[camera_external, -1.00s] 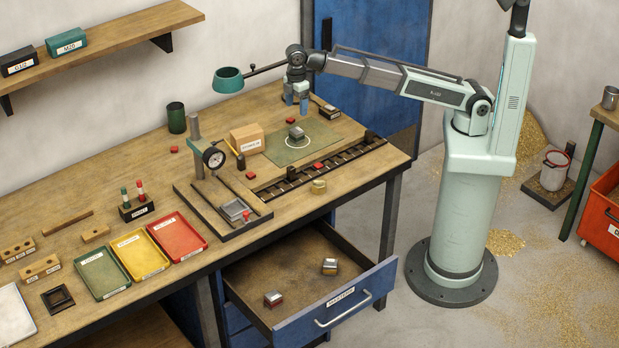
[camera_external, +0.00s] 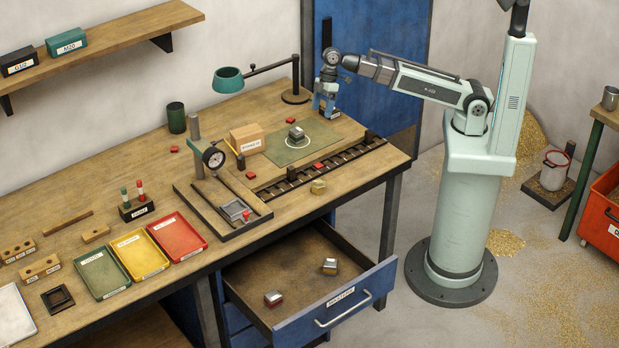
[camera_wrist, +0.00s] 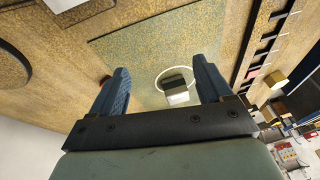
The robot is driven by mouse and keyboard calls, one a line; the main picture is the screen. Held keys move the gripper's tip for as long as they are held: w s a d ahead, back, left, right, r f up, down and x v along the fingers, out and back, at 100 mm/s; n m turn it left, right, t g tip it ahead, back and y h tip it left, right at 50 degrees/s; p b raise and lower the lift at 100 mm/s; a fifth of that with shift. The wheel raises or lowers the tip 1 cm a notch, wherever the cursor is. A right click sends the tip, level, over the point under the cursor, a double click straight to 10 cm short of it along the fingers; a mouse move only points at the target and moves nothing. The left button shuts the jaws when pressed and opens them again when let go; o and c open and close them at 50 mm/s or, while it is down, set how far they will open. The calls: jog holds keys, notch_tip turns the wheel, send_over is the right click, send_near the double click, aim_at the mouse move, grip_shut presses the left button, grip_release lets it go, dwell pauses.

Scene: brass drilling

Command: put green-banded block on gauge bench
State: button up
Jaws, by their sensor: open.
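A small grey and dark block (camera_external: 296,134) stands inside a white circle on the green mat (camera_external: 275,154). It also shows in the wrist view (camera_wrist: 176,88), beyond and between the fingertips. I cannot make out a green band on it. My gripper (camera_external: 324,113) is open, pointing down at the far right corner of the bench, behind and right of that block. The dial gauge stand (camera_external: 213,157) is on the bench left of the mat.
A desk lamp (camera_external: 229,80) stands behind the mat and a cardboard box (camera_external: 246,138) to its left. A slotted rail (camera_external: 320,165) and a brass piece (camera_external: 318,187) lie in front. The open drawer (camera_external: 300,285) holds two banded blocks. Coloured trays (camera_external: 176,236) are farther left.

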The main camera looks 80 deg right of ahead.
aim_at(296, 130)
jog(key=w+a+r+n+t+y, duration=0.1)
jog(key=w+a+r+t+y, duration=0.2)
jog(key=a+t, duration=0.15)
jog(key=shift+x, duration=6.55)
jog(key=shift+r, duration=0.1)
grip_shut()
